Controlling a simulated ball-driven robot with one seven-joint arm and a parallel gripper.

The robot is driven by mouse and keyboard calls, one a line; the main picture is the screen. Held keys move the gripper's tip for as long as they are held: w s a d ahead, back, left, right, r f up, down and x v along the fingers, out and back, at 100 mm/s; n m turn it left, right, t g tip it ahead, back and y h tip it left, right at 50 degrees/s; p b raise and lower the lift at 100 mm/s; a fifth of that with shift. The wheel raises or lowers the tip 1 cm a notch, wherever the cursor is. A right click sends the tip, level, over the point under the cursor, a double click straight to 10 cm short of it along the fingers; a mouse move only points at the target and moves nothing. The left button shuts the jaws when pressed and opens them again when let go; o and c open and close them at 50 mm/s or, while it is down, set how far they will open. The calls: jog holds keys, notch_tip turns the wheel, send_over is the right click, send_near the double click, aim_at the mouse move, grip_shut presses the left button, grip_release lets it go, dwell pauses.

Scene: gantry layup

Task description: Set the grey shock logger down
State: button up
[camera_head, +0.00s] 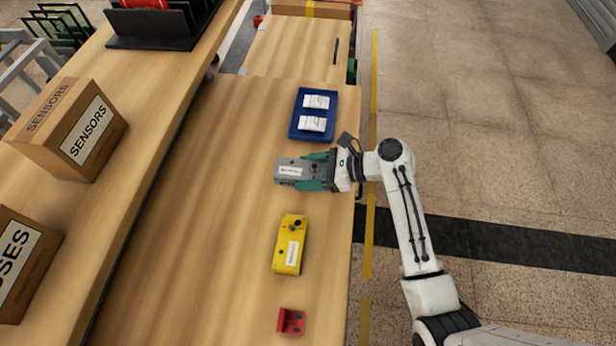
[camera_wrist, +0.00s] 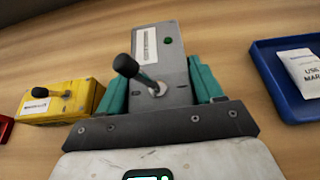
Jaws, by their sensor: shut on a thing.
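The grey shock logger (camera_head: 289,170) is a grey box with a white label, held between the green fingers of my gripper (camera_head: 318,171) over the wooden table (camera_head: 190,220).
A blue tray (camera_head: 294,128) with two white packets lies just beyond the logger. A yellow device (camera_head: 284,262) and a red bracket (camera_head: 284,320) lie on the near side. Cardboard boxes (camera_head: 40,165) stand on the left shelf. Table left of the logger is clear.

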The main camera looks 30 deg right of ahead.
aim_at(308, 178)
jog(key=shift+w+f, duration=0.3)
jog(key=shift+f, duration=1.5)
jog(key=shift+f, duration=0.1)
jog(key=o, duration=1.2)
jog(key=shift+c, duration=0.2)
jog(key=shift+s, duration=0.1)
jog(key=v, duration=1.2)
